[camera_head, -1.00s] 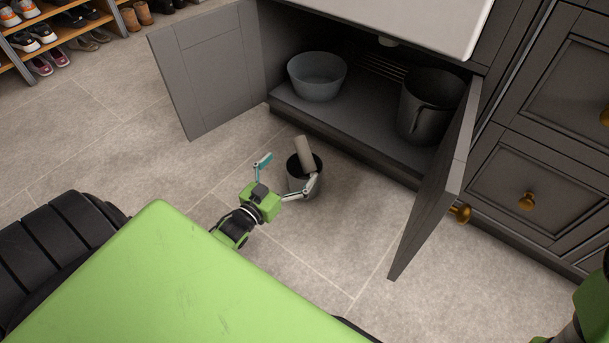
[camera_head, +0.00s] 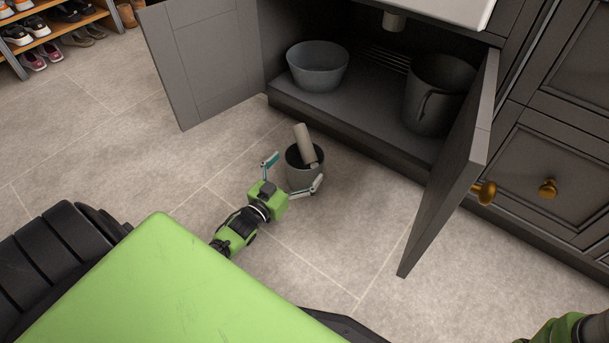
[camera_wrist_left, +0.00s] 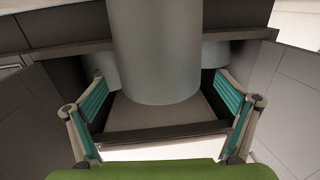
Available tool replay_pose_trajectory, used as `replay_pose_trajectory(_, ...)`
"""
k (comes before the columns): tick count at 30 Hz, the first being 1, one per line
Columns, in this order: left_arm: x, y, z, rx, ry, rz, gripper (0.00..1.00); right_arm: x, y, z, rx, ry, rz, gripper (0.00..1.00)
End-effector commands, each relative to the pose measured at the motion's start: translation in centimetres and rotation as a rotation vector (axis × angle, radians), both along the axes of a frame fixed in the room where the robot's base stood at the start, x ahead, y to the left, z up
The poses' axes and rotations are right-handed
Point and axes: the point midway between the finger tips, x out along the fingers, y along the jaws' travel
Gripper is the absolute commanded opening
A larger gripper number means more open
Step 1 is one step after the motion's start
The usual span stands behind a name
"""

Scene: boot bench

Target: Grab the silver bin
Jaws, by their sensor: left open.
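The silver bin (camera_head: 303,178) is a small grey cylinder standing on the floor in front of the open cabinet. A pale roll-like object (camera_head: 305,145) leans in it and sticks out of the top. My left gripper (camera_head: 294,171) is open at the bin's near left side, one finger to the left of it and one across its near right side. In the left wrist view the bin (camera_wrist_left: 157,50) fills the upper middle, between and beyond the open fingers (camera_wrist_left: 162,92). I cannot tell whether either finger touches it. My right gripper is not in view.
The cabinet (camera_head: 350,126) holds a grey tub (camera_head: 317,72) and a dark pot (camera_head: 432,105). Its left door (camera_head: 205,65) and right door (camera_head: 450,180) stand open either side of the bin. A shoe rack (camera_head: 60,25) is at far left. Floor left of the bin is clear.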

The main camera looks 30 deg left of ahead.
Motion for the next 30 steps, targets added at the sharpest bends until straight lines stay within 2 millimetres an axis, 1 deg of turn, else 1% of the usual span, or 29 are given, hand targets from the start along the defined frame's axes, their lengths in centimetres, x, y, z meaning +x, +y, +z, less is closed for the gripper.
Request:
replay_pose_trajectory(1,0.9,0.0,-0.3,0.001,-0.005,-0.001,0.98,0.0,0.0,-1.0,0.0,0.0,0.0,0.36)
replay_pose_trajectory(3,2.0,0.0,-0.3,0.001,-0.006,-0.001,0.98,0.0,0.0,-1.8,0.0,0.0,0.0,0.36)
replay_pose_trajectory(7,3.5,0.0,-0.2,0.001,-0.004,0.0,0.98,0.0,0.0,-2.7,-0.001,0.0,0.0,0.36)
replay_pose_trajectory(10,4.0,0.0,-0.1,0.002,-0.002,0.0,0.98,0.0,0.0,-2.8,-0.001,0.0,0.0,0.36)
replay_pose_trajectory(16,4.1,0.0,0.0,0.001,-0.001,0.0,0.98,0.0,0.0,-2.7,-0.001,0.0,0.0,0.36)
replay_pose_trajectory(17,4.1,0.0,0.0,0.001,-0.001,0.0,0.96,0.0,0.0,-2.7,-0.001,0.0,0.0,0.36)
replay_pose_trajectory(18,4.1,0.0,0.0,0.001,-0.001,0.0,0.85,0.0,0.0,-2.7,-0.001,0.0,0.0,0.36)
replay_pose_trajectory(20,4.0,0.0,0.0,0.001,-0.001,0.0,0.7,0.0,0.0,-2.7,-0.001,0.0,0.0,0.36)
replay_pose_trajectory(21,4.0,0.0,0.0,0.001,-0.001,0.0,0.59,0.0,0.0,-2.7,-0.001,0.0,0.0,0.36)
replay_pose_trajectory(23,4.0,0.0,0.0,0.001,-0.001,0.0,0.44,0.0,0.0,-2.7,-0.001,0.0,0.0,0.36)
replay_pose_trajectory(24,4.0,0.0,0.0,0.001,-0.001,0.0,0.34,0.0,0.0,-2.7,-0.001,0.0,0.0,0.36)
replay_pose_trajectory(30,4.1,0.0,0.2,0.001,-0.004,0.0,0.34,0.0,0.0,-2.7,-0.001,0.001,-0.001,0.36)
